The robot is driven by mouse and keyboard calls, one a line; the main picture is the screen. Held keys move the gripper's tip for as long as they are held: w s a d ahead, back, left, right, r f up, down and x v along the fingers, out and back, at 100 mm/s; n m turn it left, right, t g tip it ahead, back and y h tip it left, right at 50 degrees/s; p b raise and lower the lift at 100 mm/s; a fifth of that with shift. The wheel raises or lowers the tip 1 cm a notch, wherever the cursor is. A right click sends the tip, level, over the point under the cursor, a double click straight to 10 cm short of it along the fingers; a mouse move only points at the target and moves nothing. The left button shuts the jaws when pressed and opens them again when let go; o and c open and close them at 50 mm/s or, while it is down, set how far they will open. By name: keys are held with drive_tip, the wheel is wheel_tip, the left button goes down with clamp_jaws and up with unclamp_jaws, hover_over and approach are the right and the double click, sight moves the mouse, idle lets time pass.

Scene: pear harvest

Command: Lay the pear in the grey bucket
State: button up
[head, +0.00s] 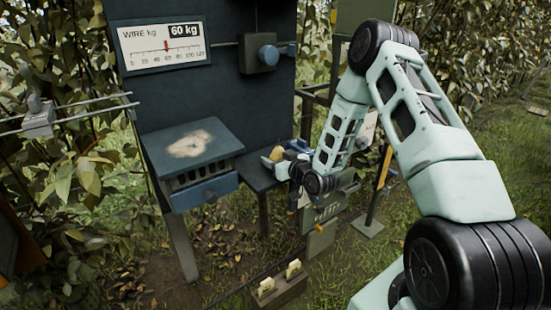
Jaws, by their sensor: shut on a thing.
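The pear (276,153) is a small yellow-brown shape in the head view, at the left end of my arm. My gripper (284,155) is shut on it, just above a dark side shelf. My wrist and the gripper's own parts hide much of the pear. The fingers are small and hard to make out. I cannot tell whether the pear touches the shelf. I cannot make out a grey bucket in this view.
A dark panel with a wire gauge (163,46) reading 60 kg stands behind. A blue-grey bench (222,140) with a drawer is left of my gripper. The dark shelf (259,176) lies below it. A wooden box (278,290) with yellow tags sits on the ground. Leafy vines surround the place.

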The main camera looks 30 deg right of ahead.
drive_tip(key=o, duration=0.7)
drive_tip(key=shift+f, duration=0.15)
drive_tip(key=shift+c, duration=0.2)
drive_tip(key=o, duration=0.4)
drive_tip(key=shift+r, duration=0.2)
